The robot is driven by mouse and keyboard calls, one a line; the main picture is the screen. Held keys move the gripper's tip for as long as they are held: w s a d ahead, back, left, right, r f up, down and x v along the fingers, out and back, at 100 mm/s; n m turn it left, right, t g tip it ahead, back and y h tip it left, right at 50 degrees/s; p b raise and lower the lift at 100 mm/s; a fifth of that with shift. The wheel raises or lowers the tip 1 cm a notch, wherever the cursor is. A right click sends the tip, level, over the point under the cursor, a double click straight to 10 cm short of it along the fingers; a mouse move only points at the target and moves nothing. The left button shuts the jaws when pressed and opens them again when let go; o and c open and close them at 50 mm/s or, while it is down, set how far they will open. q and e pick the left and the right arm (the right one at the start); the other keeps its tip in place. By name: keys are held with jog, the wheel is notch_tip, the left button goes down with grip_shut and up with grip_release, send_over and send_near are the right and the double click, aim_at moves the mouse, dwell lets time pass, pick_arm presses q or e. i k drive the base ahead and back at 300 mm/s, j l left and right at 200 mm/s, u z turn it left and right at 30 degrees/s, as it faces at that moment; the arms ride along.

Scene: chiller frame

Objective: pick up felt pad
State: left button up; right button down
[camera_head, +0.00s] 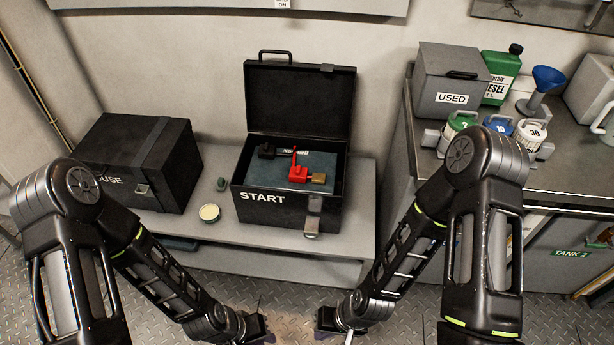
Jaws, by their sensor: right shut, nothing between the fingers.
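No item is plainly recognisable as the felt pad. A round cream-topped disc or shallow tin (209,213) lies on the grey bench between the two black boxes, and I cannot tell whether it is the pad. A small dark green object (221,184) stands just behind it. My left gripper (258,329) is low at the bottom of the view, in front of and below the bench; its finger opening is unclear. My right gripper (327,321) is also low in front of the bench, shut and empty. Both are well apart from the disc.
An open black START box (262,211) holds a red switch lever (298,173) and a brass block (319,178). A closed black box (140,165) stands left. The right counter (395,160) carries a grey USED bin (447,85), bottles and a blue funnel (548,77).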

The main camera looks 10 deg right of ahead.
aim_at(221, 184)
jog(key=i+j+z, duration=0.15)
jog(key=j+z, duration=0.2)
jog(key=i+j+z, duration=0.1)
jog(key=j+z, duration=0.65)
jog(key=j, duration=0.2)
